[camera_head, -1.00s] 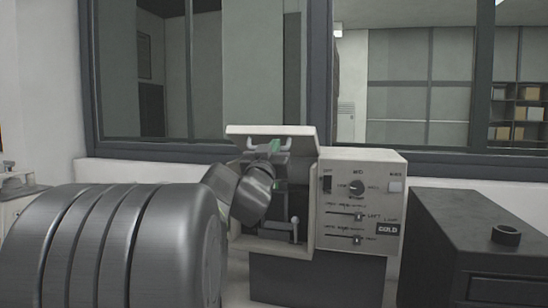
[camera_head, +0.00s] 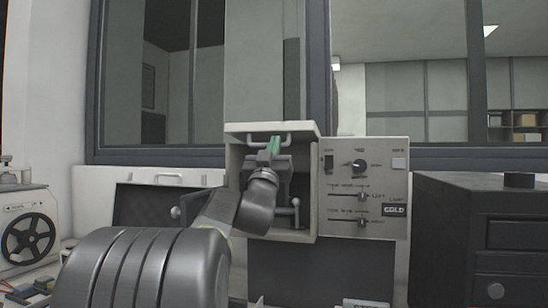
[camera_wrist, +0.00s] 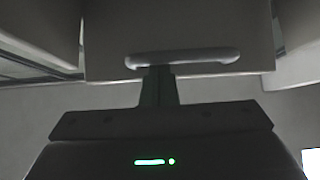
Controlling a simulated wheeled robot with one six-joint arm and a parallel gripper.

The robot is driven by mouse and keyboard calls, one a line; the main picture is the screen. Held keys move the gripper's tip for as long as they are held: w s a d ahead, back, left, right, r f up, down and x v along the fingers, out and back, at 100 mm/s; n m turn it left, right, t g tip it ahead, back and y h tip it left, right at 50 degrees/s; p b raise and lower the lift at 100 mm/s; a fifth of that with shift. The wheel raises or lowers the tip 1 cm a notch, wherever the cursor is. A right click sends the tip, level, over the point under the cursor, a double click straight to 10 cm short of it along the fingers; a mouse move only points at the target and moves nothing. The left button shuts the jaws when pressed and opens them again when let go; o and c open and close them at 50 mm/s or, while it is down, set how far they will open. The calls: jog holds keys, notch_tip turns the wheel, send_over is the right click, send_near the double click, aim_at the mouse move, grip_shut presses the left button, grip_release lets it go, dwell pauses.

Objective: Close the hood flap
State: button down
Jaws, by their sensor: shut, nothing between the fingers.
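The hood flap (camera_head: 240,128) is a pale panel at the top of the press housing. It stands out raised over the open front, seen nearly edge-on in the head view. Its grey bar handle (camera_head: 287,139) hangs at its front. In the wrist view the flap (camera_wrist: 110,35) fills the top middle, with the handle (camera_wrist: 205,57) across it. My gripper (camera_head: 274,146) is at the handle, its fingers shut and empty. In the wrist view the fingertips (camera_wrist: 156,72) overlap the handle's lower edge; whether they touch it I cannot tell.
The control panel (camera_head: 342,180) with knob and sliders adjoins the opening on the right. A lever with a round knob (camera_head: 295,203) sits inside the housing. A dark cabinet (camera_head: 450,215) stands right. A reel device (camera_head: 28,240) and an open dark case (camera_head: 140,200) are on the left.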

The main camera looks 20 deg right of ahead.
jog(key=shift+w+d+f+b, duration=0.15)
jog(key=shift+w+f+b, duration=0.05)
jog(key=shift+f+b, duration=0.55)
jog(key=shift+w+d+f+b, duration=0.1)
jog(key=shift+w+f+b, duration=0.05)
jog(key=shift+f+b, duration=0.5)
jog(key=shift+f, duration=0.15)
